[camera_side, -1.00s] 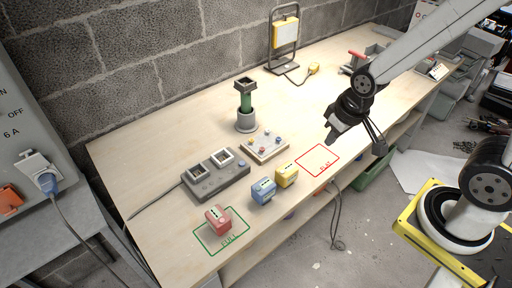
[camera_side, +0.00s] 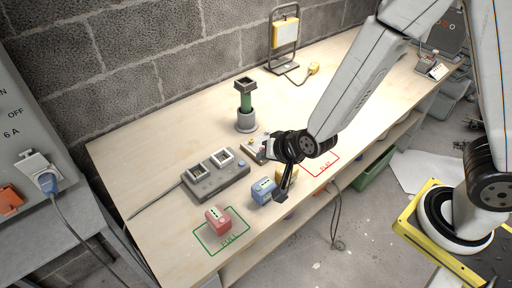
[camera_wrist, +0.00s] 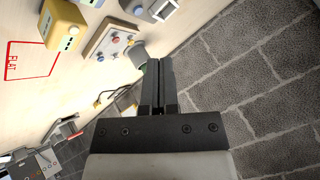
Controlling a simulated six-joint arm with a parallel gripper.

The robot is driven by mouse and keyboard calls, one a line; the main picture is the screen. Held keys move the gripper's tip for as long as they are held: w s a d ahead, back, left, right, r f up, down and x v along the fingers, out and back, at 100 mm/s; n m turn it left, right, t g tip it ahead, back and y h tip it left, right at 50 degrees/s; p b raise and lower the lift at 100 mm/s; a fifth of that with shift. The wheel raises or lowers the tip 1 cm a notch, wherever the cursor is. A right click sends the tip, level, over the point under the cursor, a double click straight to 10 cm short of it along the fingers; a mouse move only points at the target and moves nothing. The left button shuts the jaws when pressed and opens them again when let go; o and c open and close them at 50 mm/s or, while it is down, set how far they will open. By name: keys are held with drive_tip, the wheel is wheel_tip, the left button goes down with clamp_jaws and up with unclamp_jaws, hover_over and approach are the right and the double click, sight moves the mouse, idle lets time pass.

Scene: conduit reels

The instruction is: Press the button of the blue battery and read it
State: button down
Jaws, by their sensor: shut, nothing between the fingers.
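The blue battery (camera_side: 262,191) stands upright near the front edge of the bench, with a small display on it. The yellow battery (camera_side: 281,172) is beside it, partly hidden by my arm in the side view; it also shows in the wrist view (camera_wrist: 64,28). The red battery (camera_side: 218,219) sits in the green FULL outline (camera_side: 208,243). My gripper (camera_side: 265,149) is over the bench by the knob board, behind and above the blue battery. In the wrist view its fingers (camera_wrist: 155,64) are together and empty. The blue battery cannot be made out clearly there.
A grey charger (camera_side: 215,178) with two bays lies to the left. The knob board (camera_side: 250,150) is mostly behind my gripper; a green cylinder in a grey cup (camera_side: 246,120) stands behind it. A red FLAT outline (camera_side: 325,163) lies to the right. The bench's back left is clear.

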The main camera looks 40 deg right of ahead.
drive_tip(key=shift+w+a+f+m+t, duration=0.2)
drive_tip(key=shift+a+f+m+t, duration=0.15)
drive_tip(key=shift+a, duration=0.2)
drive_tip(key=shift+r, duration=0.1)
drive_tip(key=shift+f, duration=0.2)
approach(252, 186)
drive_tip(key=shift+w+r+x, duration=0.15)
drive_tip(key=shift+x, duration=0.7)
drive_tip(key=shift+w+r+x, duration=0.1)
drive_tip(key=shift+x, duration=0.75)
drive_tip(key=shift+w+r+x, duration=0.15)
drive_tip(key=shift+x, duration=0.7)
drive_tip(key=shift+f, duration=0.85)
idle(1.2)
drive_tip(key=shift+r, duration=0.15)
idle(0.3)
drive_tip(key=shift+r, duration=0.65)
drive_tip(key=shift+r, duration=0.1)
drive_tip(key=shift+r, duration=2.45)
